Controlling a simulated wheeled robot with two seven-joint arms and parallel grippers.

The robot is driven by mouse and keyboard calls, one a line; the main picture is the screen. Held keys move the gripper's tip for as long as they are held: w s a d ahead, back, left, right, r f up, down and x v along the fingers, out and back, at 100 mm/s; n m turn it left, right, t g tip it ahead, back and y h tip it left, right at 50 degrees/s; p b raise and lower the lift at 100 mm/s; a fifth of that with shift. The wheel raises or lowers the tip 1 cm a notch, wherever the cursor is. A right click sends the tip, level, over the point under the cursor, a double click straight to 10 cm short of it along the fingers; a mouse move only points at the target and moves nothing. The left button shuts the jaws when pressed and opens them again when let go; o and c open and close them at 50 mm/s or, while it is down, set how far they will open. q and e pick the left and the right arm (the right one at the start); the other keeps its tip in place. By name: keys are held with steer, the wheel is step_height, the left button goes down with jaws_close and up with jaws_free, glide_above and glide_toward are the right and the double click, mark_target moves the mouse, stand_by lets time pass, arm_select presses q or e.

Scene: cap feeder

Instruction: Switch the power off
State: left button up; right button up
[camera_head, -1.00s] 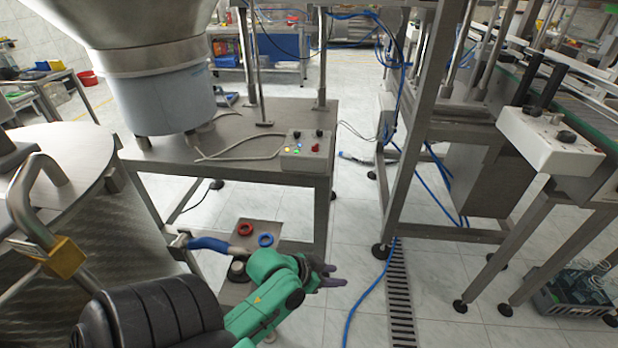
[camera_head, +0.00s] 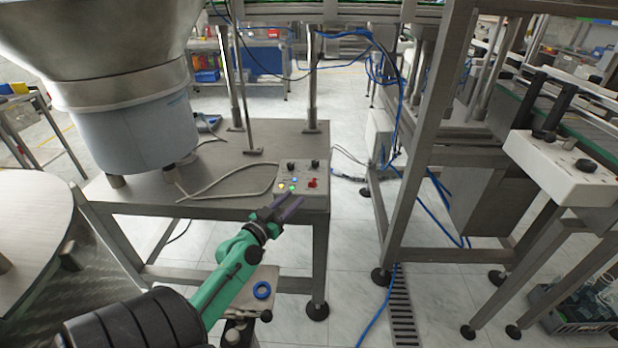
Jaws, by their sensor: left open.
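A small pale control box (camera_head: 302,185) sits on the right front corner of the steel table. It carries a red switch (camera_head: 312,183), two black knobs on top, and small yellow, green and blue buttons. My left gripper (camera_head: 290,206) is open and empty, at the front left edge of the box, with its fingers pointing toward it. The fingers overlap the lower edge of the box in the picture; I cannot tell whether they touch it. The red switch is to the right of and beyond the fingertips. My right gripper is not in view.
The steel table (camera_head: 225,160) bears a large hopper (camera_head: 130,120) and a loose cable (camera_head: 230,183). A blue ring (camera_head: 262,290) lies on a low stand below my left arm. A metal frame (camera_head: 425,130) stands to the right. Another control box (camera_head: 562,165) is at far right.

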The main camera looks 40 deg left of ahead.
mark_target(310, 182)
arm_select(q)
steer(key=w, duration=0.2)
steer(key=w+a, duration=0.1)
steer(key=w, duration=0.2)
steer(key=shift+w+f+p, duration=0.1)
steer(key=shift+p, duration=0.25)
steer(key=w, duration=0.4)
steer(key=shift+w+a+f, duration=0.1)
steer(key=shift+w+a, duration=0.1)
steer(key=shift+a, duration=0.05)
steer(key=shift+w+f, duration=0.1)
steer(key=shift+w, duration=0.2)
jaws_close()
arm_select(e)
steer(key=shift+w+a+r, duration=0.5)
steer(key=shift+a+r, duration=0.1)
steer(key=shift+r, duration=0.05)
